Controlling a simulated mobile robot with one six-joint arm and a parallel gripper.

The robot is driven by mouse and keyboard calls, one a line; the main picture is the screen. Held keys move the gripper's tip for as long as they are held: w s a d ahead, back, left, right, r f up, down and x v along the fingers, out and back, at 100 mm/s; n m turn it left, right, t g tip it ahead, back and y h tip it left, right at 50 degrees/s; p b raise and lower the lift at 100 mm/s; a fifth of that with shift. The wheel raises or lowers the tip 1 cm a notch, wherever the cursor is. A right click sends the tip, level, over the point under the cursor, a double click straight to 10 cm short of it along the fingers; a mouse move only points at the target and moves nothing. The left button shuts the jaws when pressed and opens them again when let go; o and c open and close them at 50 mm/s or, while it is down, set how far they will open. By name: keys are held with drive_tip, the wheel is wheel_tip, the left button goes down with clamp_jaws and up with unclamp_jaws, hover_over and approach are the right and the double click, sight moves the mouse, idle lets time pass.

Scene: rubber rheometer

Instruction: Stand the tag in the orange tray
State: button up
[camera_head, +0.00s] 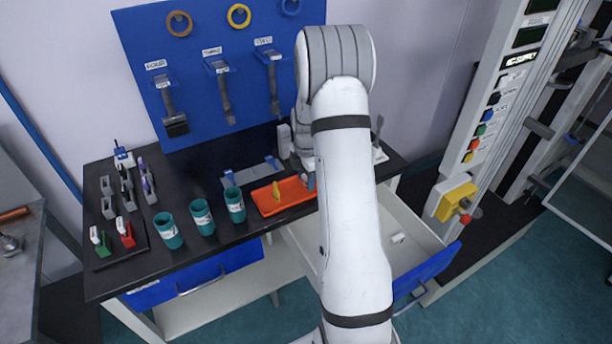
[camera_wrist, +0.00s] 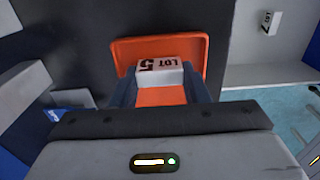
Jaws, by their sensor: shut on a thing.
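The tag (camera_wrist: 160,70) is a white block with dark "LOT 5" lettering, shown upside down in the wrist view. It sits between the two fingers of my gripper (camera_wrist: 160,84), which is shut on it. The orange tray (camera_wrist: 192,44) lies under the tag and fingers; whether the tag touches its floor I cannot tell. In the head view, the tray (camera_head: 262,206) lies on the black bench with a yellow piece (camera_head: 277,190) in it. My gripper (camera_head: 309,182) is at the tray's right end there, partly behind my arm, and the tag is hidden.
Three teal cups (camera_head: 202,217) stand left of the tray. An open drawer (camera_head: 410,255) below the bench holds a small white block (camera_head: 397,239), also in the wrist view (camera_wrist: 270,22). A blue tool board (camera_head: 200,120) stands behind. Small coloured pieces occupy the bench's left end.

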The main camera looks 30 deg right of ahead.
drive_tip(key=shift+s, duration=0.1)
drive_tip(key=shift+f, duration=0.1)
drive_tip(key=o, duration=0.9)
drive_tip(key=shift+o, duration=0.2)
wheel_tip(320, 180, up, 12)
drive_tip(key=b, duration=0.1)
drive_tip(key=s+a+r+m, duration=0.4)
drive_tip(key=s+a+r, duration=0.1)
drive_tip(key=a+r, duration=0.1)
drive_tip(key=s+a+r+m+t, duration=0.1)
drive_tip(key=s+a+m, duration=0.5)
drive_tip(key=s, duration=0.4)
drive_tip(key=s+a+r+m+t, duration=0.2)
drive_tip(key=s+a+m, duration=0.3)
drive_tip(key=s+m, duration=0.3)
drive_tip(key=shift+s+a+r+m, duration=0.15)
drive_tip(key=shift+s+a+m, duration=0.2)
drive_tip(key=shift+s, duration=1.3)
